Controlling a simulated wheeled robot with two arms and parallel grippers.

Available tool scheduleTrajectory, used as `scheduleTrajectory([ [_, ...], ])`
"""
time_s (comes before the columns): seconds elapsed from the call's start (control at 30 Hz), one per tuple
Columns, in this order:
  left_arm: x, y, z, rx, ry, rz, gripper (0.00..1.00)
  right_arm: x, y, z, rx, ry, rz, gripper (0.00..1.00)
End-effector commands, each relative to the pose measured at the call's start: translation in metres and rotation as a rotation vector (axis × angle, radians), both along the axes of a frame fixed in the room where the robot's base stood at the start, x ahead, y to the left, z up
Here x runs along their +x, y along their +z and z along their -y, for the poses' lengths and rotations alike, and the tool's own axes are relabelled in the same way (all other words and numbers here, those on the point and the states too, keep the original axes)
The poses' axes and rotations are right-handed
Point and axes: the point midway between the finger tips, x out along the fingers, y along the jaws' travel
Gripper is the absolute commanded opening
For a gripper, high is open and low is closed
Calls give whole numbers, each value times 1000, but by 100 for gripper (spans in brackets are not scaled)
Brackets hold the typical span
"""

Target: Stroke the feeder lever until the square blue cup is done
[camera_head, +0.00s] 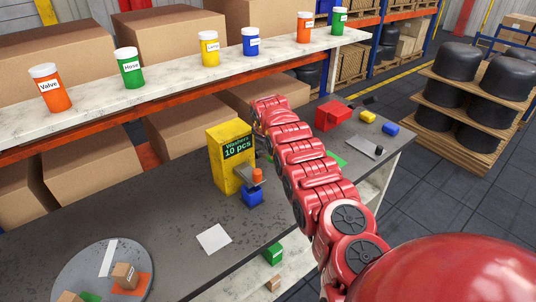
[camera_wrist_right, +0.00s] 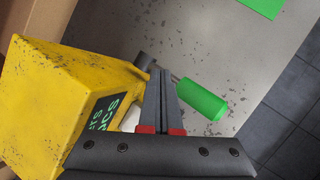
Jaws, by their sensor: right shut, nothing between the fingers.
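The yellow feeder (camera_head: 228,158), labelled "Washers 10 pcs", stands on the grey bench; it also shows in the right wrist view (camera_wrist_right: 40,95). A square blue cup (camera_head: 252,197) sits at its front, below a grey chute and a small orange piece (camera_head: 257,175). The cup's inside is hidden. In the right wrist view the lever is a grey rod with a green handle (camera_wrist_right: 203,99), sticking out beside the feeder. My right gripper (camera_wrist_right: 161,78) is shut and empty, its tips close to the rod; I cannot tell if they touch. My left gripper is out of view.
A white card (camera_head: 214,238) lies before the feeder. A round grey turntable (camera_head: 85,273) holds small boxes at lower left. A red box (camera_head: 333,115) and yellow and blue blocks lie at the bench's far end. Labelled jars line the shelf (camera_head: 180,88) behind.

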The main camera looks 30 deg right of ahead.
Motion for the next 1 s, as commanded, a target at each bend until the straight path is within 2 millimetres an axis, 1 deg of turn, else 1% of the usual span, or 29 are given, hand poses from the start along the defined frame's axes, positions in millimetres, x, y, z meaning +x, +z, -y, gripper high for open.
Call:
scheduleTrajectory([
  [0.27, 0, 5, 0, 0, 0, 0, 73, -3, -7, 1, 0, 0, -1, 0],
  [1.0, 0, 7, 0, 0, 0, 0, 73, -4, -11, 0, 0, 0, -1, 0],
])
